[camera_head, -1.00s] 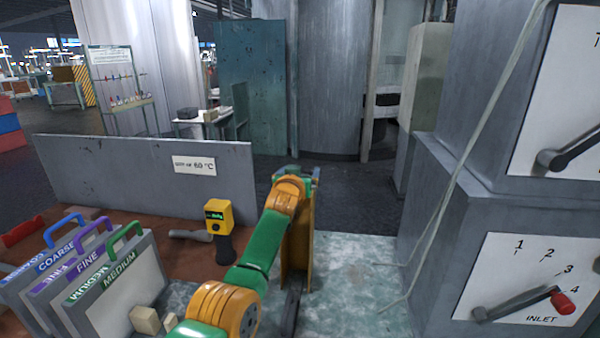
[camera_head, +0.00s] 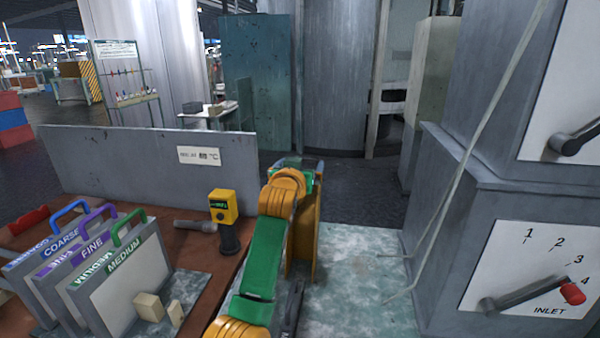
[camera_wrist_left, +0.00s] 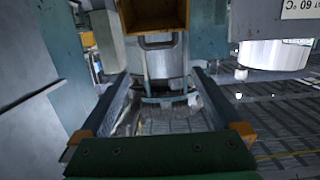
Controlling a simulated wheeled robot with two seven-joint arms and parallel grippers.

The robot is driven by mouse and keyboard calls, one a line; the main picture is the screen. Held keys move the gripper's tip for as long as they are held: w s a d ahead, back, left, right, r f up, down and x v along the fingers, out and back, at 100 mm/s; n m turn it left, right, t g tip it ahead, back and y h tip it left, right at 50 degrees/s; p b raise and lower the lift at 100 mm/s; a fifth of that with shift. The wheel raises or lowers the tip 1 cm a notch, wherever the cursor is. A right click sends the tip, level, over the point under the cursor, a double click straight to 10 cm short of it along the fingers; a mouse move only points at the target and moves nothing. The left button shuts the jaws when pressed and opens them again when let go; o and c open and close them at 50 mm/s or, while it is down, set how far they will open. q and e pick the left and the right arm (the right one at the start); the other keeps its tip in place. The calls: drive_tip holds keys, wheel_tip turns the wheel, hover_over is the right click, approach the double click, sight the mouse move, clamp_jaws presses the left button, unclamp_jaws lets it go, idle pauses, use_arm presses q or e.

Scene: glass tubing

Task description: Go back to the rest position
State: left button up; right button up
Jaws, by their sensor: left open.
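My left arm (camera_head: 266,258) rises from the bottom middle of the head view and bends at an orange joint near the bench's back edge. Its gripper is mostly hidden behind the arm links there. In the left wrist view my left gripper (camera_wrist_left: 163,80) shows two dark fingers spread apart, with nothing visible held between them. Beyond them are grey and teal machine-like surfaces and an orange part at the top. My right gripper is in neither view.
Labelled cases (camera_head: 118,285), small pale blocks (camera_head: 148,306) and a yellow handheld meter (camera_head: 223,207) stand left of my arm. A grey panel (camera_head: 110,160) stands behind. A grey cabinet with an INLET dial (camera_head: 535,268) rises at right.

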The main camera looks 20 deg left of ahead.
use_arm(q)
drive_tip(key=shift+v, duration=0.8)
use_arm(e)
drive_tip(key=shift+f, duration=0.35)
